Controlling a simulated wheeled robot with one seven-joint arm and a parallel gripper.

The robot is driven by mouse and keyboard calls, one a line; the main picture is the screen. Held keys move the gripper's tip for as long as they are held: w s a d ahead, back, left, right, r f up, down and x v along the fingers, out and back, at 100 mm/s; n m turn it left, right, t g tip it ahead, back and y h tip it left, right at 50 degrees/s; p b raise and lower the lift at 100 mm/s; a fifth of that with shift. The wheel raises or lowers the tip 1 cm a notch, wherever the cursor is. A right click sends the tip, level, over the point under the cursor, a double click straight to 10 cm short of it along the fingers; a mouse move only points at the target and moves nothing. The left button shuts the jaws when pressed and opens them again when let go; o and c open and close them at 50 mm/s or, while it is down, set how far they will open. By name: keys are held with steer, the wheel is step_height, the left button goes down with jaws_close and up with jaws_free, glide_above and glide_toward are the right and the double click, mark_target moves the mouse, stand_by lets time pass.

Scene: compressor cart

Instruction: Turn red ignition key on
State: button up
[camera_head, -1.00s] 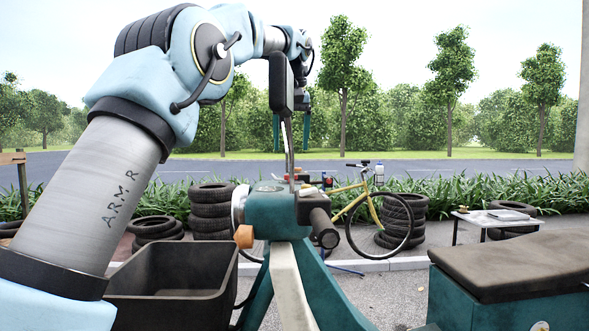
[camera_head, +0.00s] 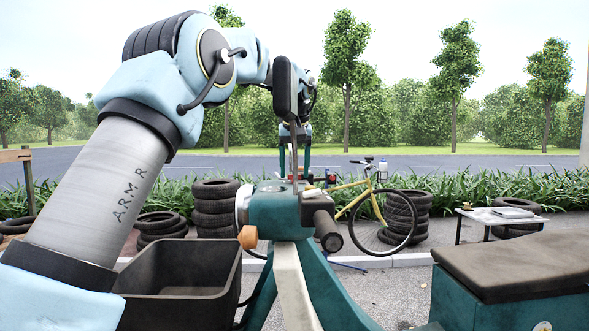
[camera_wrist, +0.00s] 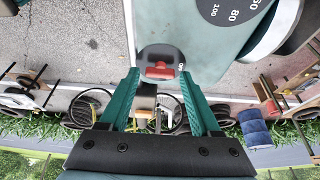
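The red ignition key (camera_wrist: 160,71) sits on a dark round plate at the end of a grey-green housing (camera_wrist: 205,62) in the wrist view. White lettering that looks like "ON" stands to its right. My gripper (camera_wrist: 160,75) is open, with its two teal fingertips apart on either side of the key. No contact with the key shows, and I cannot tell how close the tips are in depth. In the head view my gripper (camera_head: 295,162) points down behind the teal machine (camera_head: 278,212). I cannot make out the key there.
A dial with numbers (camera_wrist: 235,8) and a pale round rim lie right of the key. In the head view a black bin (camera_head: 180,285) stands left of the machine and a padded seat (camera_head: 520,262) right. Tyres and a yellow bicycle (camera_head: 350,195) are behind.

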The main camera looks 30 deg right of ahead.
jaws_close()
stand_by(0.5)
steer(key=m, duration=0.2)
steer(key=m+g+h, duration=0.1)
steer(key=m, duration=0.2)
steer(key=shift+w+a+m+h, duration=0.2)
steer(key=shift+a+m+h, duration=0.05)
steer(key=shift+m+h, duration=0.05)
steer(key=m+g, duration=0.1)
steer(key=m, duration=0.2)
steer(key=m+g+h, duration=0.1)
steer(key=m, duration=0.2)
steer(key=shift+w+g, duration=0.15)
steer(key=shift+g, duration=0.25)
steer(key=shift+m, duration=0.3)
steer(key=shift+o, duration=1.3)
jaws_free()
